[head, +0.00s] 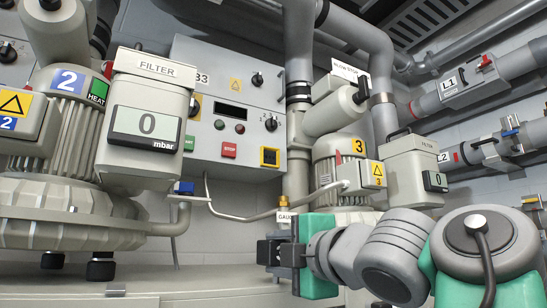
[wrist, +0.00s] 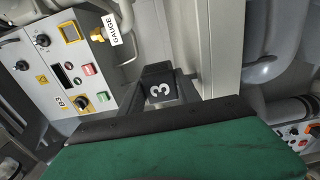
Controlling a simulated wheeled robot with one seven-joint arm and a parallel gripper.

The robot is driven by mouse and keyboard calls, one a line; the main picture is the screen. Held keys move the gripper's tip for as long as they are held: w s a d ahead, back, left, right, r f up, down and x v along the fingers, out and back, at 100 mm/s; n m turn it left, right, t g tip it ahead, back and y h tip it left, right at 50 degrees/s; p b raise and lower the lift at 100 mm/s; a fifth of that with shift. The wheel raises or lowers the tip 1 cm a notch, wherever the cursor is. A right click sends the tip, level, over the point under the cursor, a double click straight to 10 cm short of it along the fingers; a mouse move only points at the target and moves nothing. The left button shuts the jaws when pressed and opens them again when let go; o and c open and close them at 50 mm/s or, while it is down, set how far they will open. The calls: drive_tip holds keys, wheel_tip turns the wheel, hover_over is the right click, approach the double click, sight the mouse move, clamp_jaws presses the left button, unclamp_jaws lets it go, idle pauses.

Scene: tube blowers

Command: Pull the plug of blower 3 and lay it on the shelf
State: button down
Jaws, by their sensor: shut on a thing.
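My gripper (head: 275,252) is in front of blower 3, low in the middle of the head view, its black fingers pointing left. In the wrist view, a small black block marked 3, the plug (wrist: 160,89), sits between the fingers, which are shut on it. In the head view the fingers mostly hide it. Blower 3 (head: 340,150) is a beige ribbed motor behind my gripper. A pale ledge (head: 200,280), possibly the shelf, runs along the bottom left. I cannot tell whether the plug touches anything beneath it.
Control box B3 (head: 225,115) is on the wall, with switches, buttons and a yellow-framed fitting (head: 269,157). A pale pipe with a brass end and a GAUGE tag (head: 284,216) is just above my gripper. Blower 2 (head: 65,150) fills the left. Pipes crowd the right.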

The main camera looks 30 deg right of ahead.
drive_tip(key=shift+f+b, duration=0.65)
drive_tip(key=shift+f, duration=0.05)
drive_tip(key=shift+r+p, duration=2.45)
drive_tip(key=shift+r, duration=0.1)
drive_tip(key=shift+f, duration=0.1)
